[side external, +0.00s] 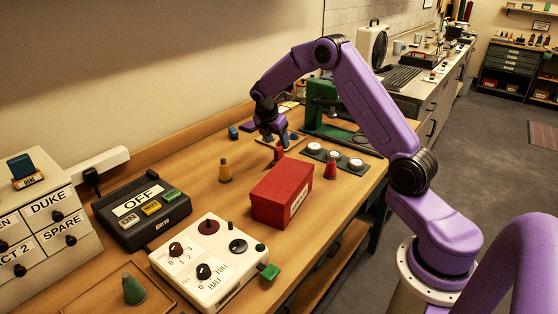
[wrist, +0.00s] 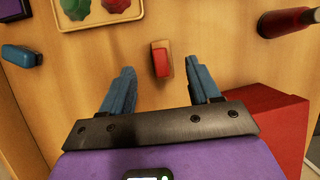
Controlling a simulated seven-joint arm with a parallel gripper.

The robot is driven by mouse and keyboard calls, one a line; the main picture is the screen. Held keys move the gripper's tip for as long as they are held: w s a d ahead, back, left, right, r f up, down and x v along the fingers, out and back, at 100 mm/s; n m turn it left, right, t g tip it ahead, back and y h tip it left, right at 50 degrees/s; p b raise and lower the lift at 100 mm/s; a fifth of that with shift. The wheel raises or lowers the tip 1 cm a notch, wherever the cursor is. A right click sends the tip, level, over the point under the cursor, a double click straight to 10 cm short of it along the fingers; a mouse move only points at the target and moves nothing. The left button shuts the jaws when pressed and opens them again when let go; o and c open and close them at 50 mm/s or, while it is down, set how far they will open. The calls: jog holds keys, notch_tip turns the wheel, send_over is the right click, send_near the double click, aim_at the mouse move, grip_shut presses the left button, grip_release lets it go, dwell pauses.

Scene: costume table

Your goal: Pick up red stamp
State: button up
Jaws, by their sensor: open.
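The red stamp (wrist: 160,60) has a red body and a pale wooden part. In the wrist view it lies just beyond the two blue fingertips, about midway between them sideways. In the side view a small red shape that looks like it (side external: 279,153) is on the table just under my gripper, partly hidden by the fingers. My gripper (side external: 273,140) points down over the table. In the wrist view its fingers (wrist: 164,74) are spread wide with nothing between them. How high the fingertips are above the stamp is hard to tell.
A red box (side external: 282,192) stands close by and shows right of my fingers (wrist: 265,115). A red cone-shaped piece (side external: 331,169) and a yellow one (side external: 225,172) stand nearby. A blue block (wrist: 18,56) lies left. A tray with green and red pieces (wrist: 142,14) lies beyond the stamp.

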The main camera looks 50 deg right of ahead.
aim_at(278, 148)
jog(key=shift+a+x, duration=0.15)
jog(key=shift+x, duration=1.65)
jog(key=shift+a+x, duration=0.15)
jog(key=shift+x, duration=1.6)
jog(key=shift+f, duration=0.1)
grip_shut()
